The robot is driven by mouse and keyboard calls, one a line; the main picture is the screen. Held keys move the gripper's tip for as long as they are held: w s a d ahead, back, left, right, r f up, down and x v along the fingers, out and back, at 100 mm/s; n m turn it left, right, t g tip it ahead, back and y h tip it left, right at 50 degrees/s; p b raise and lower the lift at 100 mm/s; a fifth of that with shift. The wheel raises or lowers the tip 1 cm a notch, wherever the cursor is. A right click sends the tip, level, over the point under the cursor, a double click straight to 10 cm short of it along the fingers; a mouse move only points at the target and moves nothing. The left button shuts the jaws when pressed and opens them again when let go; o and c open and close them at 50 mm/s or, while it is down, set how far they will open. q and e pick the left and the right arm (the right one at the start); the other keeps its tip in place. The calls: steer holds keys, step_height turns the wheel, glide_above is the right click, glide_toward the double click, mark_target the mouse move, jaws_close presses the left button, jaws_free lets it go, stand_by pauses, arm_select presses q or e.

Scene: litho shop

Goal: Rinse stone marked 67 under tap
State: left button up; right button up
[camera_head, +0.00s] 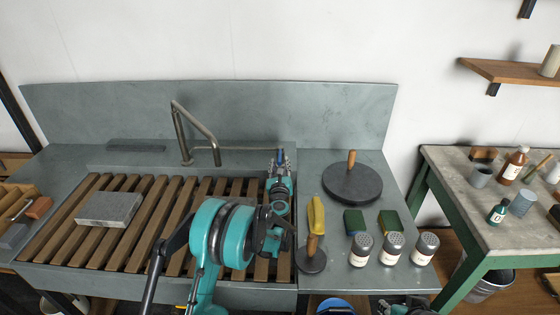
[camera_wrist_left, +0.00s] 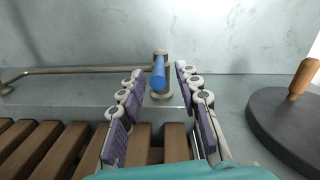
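A grey rectangular stone slab (camera_head: 108,207) lies flat on the wooden slats of the sink (camera_head: 133,252), left of the tap; no number is readable on it. The bent metal tap (camera_head: 187,135) stands at the back of the sink, and no water shows from it. My left gripper (camera_head: 281,158) is at the back right of the sink, pointing at the backsplash. In the left wrist view its fingers (camera_wrist_left: 156,95) are apart, with a blue valve lever (camera_wrist_left: 158,72) on a metal fitting between and beyond them. I cannot see contact.
Right of the sink stand a dark round disc with a wooden knob (camera_head: 352,183), a yellow-topped tool (camera_head: 316,215), sponges (camera_head: 354,221) and several shakers (camera_head: 361,249). A side table (camera_head: 470,205) holds bottles. Slats around the slab are bare.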

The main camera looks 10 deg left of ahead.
arm_select(q)
steer(key=v, duration=0.9)
steer(key=shift+w+r, duration=0.1)
steer(key=s+d+r+m+h, duration=0.3)
steer(key=d+r+m+h, duration=0.1)
steer(key=r+m, duration=0.65)
steer(key=s+d+r+m+g+h, duration=0.2)
steer(key=s+d+m+h, duration=0.2)
steer(key=s+m, duration=0.65)
steer(key=s+a+f+m+g+y, duration=0.1)
steer(key=s+a+f+m+g, duration=0.2)
steer(key=s+m, duration=0.3)
steer(key=s+a+f+m+g+y, duration=0.1)
steer(key=s+a+f+m+g, duration=0.1)
steer(key=s+f+m, duration=0.2)
steer(key=s+a+f+m+g+y, duration=0.2)
steer(key=s+m, duration=0.7)
steer(key=s, duration=0.6)
step_height(320, 180, down, 2)
steer(key=shift+s+a+f+m+g, duration=0.2)
steer(key=shift+a+m+g, duration=0.1)
steer(key=shift+a+g, duration=0.55)
